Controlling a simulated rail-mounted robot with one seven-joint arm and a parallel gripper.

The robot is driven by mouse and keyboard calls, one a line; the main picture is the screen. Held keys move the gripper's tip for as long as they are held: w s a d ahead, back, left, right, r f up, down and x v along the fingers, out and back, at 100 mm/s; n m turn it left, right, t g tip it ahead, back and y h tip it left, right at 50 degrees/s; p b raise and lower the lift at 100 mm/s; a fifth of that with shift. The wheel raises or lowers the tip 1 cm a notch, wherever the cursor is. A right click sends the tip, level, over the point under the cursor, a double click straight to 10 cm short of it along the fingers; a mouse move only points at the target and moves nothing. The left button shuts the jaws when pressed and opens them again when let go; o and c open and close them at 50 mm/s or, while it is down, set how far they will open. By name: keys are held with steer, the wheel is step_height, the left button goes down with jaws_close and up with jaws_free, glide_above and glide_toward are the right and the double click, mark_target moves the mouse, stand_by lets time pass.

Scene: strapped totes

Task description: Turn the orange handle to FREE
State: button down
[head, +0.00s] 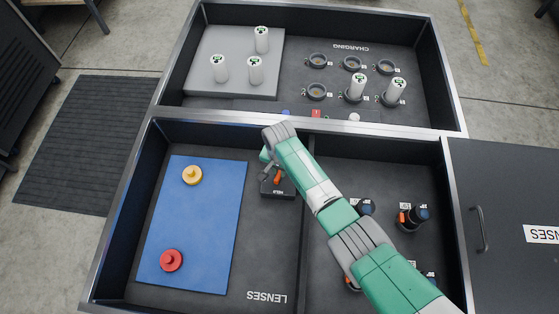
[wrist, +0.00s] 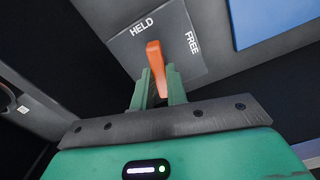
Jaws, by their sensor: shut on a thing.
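The orange handle (wrist: 156,68) stands between the two green fingers of my gripper (wrist: 160,85), which is shut on it. In the wrist view its visible end points closer to the HELD lettering (wrist: 145,25) than to the FREE lettering (wrist: 192,42). Both words are white on a dark grey plate (wrist: 172,62). In the head view a small part of the handle (head: 278,178) shows beside my gripper (head: 268,172), on a dark block (head: 276,190). My wrist and arm hide part of it.
A blue mat (head: 205,230) with a yellow knobbed piece (head: 191,175) and a red one (head: 171,261) lies left. Dark lens-like cylinders (head: 413,217) stand right, partly behind my arm. A tray wall (head: 235,124) separates the charging tray with several white cylinders (head: 255,70).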

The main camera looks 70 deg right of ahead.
steer(key=m+p, duration=0.1)
steer(key=m, duration=0.2)
steer(key=shift+r, duration=0.15)
steer(key=m+p, duration=0.1)
steer(key=m, duration=0.7)
steer(key=shift+w+m, duration=0.1)
steer(key=shift+m, duration=0.3)
steer(key=shift+d+m, duration=0.1)
steer(key=shift+m, duration=1.5)
steer(key=c, duration=1.4)
jaws_free()
step_height(320, 180, up, 8)
steer(key=p, duration=0.4)
